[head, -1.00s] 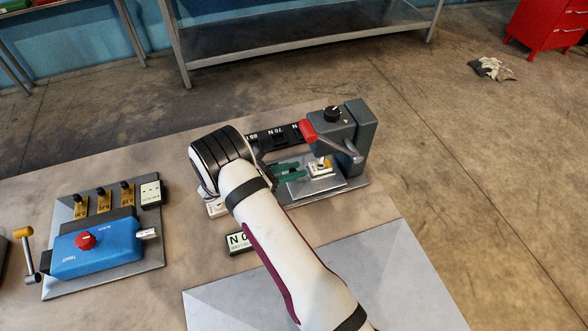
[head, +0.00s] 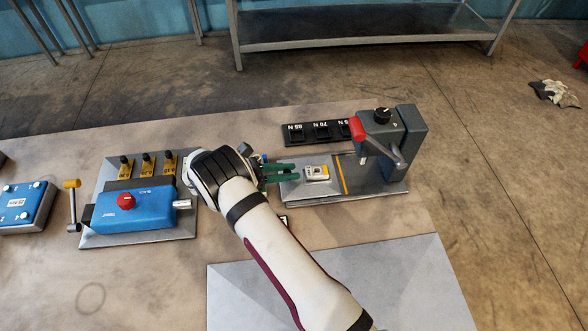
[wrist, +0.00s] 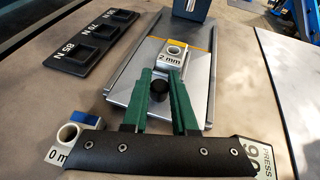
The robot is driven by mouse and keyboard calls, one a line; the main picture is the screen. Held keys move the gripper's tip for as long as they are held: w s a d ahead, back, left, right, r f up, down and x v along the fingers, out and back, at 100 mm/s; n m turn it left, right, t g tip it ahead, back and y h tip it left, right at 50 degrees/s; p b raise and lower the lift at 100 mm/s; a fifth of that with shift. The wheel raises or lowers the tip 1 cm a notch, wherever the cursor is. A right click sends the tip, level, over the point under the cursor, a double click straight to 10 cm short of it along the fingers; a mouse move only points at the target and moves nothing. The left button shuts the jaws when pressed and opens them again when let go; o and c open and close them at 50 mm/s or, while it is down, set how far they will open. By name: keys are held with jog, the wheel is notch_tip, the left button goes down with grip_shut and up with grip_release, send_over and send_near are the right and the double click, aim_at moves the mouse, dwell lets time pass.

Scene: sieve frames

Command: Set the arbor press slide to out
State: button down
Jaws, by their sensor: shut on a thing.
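The grey arbor press (head: 407,140) stands at the right of the bench with its red-tipped lever. Its metal slide (head: 322,190) lies left of the press head, clear of it. A block marked 2 mm (head: 317,173) sits on the slide; it also shows in the wrist view (wrist: 173,56). A yellow line (head: 340,175) shows between the block and the press. My gripper (head: 297,172), with green fingers, is at the slide's left end. In the wrist view its fingers are closed around the slide's black knob (wrist: 158,91). The knob is hidden in the head view.
A black rack (head: 318,133) marked with N values lies behind the slide. A blue fixture (head: 134,209) with a red knob stands left of my gripper. A small block marked 0 mm (wrist: 77,134) is near my gripper. A pale plate covers the front right.

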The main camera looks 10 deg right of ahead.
jog(key=shift+a, duration=0.2)
jog(key=c, duration=0.7)
grip_release()
jog(key=shift+d, duration=0.1)
jog(key=v, duration=1.5)
jog(key=shift+a+r, duration=0.3)
